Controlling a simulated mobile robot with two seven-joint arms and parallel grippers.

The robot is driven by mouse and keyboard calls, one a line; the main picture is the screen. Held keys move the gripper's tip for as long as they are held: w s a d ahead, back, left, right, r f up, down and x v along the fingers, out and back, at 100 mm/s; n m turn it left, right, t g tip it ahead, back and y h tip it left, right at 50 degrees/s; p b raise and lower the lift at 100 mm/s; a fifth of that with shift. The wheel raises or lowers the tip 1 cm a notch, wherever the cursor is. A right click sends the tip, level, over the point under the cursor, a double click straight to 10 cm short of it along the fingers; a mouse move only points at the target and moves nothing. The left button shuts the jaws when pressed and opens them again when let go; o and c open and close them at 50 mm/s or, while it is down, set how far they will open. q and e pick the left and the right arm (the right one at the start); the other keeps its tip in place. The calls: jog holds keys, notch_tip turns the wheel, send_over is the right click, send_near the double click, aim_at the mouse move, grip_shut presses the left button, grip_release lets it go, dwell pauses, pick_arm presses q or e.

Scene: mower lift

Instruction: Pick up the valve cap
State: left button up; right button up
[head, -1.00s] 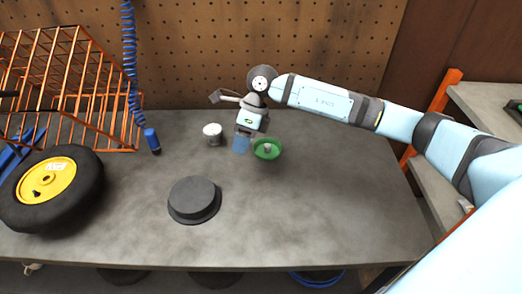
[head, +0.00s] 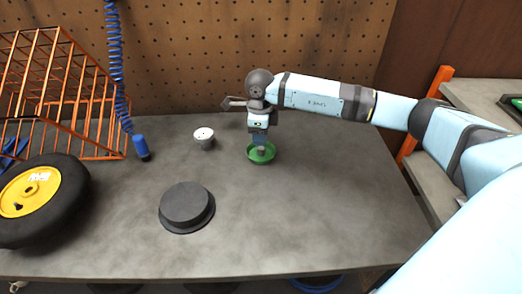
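A small green dish (head: 251,158) stands on the grey workbench. A small grey piece, which looks like the valve cap (head: 262,152), is in the dish. My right gripper (head: 260,144) points down over the dish, with its fingers right above or around the grey piece. Whether the fingers touch it, and how far apart they are, is too small to tell. My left gripper is not in view.
A white cup-like container with holes in its top (head: 204,137) stands left of the dish. A round dark stand (head: 187,205) is nearer the front. A wheel with a yellow hub (head: 45,205), an orange wire cage (head: 60,95) and a blue coiled hose (head: 115,50) are at left. The bench's right part is clear.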

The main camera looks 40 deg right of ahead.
aim_at(261, 148)
notch_tip(261, 148, down, 5)
jog(key=shift+r, duration=0.1)
jog(key=c, duration=0.7)
grip_shut()
